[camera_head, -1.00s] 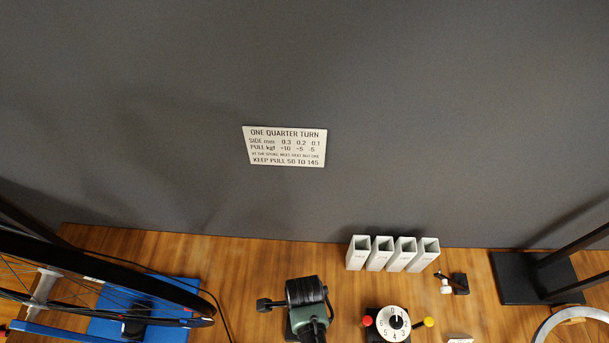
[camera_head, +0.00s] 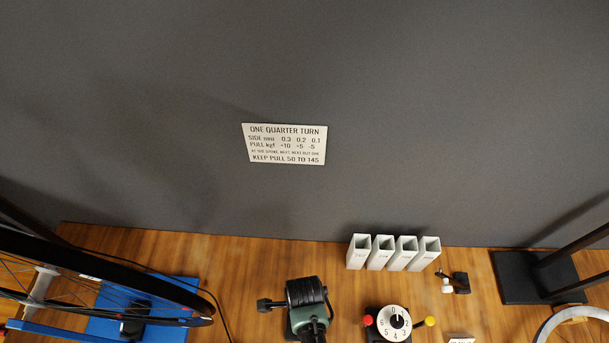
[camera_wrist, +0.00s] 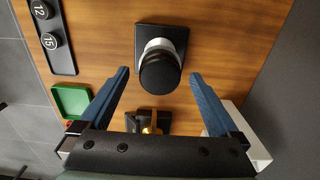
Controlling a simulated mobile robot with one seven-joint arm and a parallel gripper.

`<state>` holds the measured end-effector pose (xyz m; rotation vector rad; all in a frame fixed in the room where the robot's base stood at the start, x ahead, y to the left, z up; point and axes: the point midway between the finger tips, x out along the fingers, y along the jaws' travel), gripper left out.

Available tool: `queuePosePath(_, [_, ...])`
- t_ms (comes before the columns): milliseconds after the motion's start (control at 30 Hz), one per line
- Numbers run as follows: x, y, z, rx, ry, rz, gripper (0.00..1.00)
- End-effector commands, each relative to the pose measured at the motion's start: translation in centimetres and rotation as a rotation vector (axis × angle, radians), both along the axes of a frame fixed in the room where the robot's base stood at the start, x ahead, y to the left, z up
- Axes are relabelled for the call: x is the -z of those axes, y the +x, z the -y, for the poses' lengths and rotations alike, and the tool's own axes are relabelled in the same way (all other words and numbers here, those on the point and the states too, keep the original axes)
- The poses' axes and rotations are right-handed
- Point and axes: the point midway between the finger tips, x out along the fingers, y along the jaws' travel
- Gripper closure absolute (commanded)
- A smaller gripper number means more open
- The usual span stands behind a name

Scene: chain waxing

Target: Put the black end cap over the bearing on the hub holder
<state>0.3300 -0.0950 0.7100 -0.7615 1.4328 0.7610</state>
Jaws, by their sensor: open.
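In the wrist view a round black piece (camera_wrist: 160,72), which looks like the end cap, sits on a pale ring or collar (camera_wrist: 152,45). Both are on a black square base (camera_wrist: 178,36), likely the hub holder. The black piece hides most of what is under it, so I cannot tell how fully it is seated. My gripper (camera_wrist: 159,74) is open, with one blue finger on each side of the black piece and a visible gap to both. Nothing is held. My gripper cannot be made out for sure in the head view.
A black tray with round pieces marked 12 and 15 (camera_wrist: 68,62), a green tray (camera_wrist: 70,101) and a black-and-brass item (camera_wrist: 150,124) are nearby. The head view shows a wheel (camera_head: 110,268), several pale tubes (camera_head: 393,252), a dial (camera_head: 394,323) and the grey wall (camera_head: 400,120).

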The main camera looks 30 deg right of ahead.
Motion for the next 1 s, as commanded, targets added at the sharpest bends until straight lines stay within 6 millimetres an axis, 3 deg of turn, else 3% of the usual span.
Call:
queuePosePath(267, [-2.8, 0.1, 0.0, 0.000, 0.000, 0.002, 0.03])
queuePosePath(700, [-11.5, 0.0, 0.0, 0.000, -0.001, 0.002, 0.03])
queuePosePath(1000, [-13.2, 0.0, 0.0, 0.000, 0.001, -0.001, 0.03])
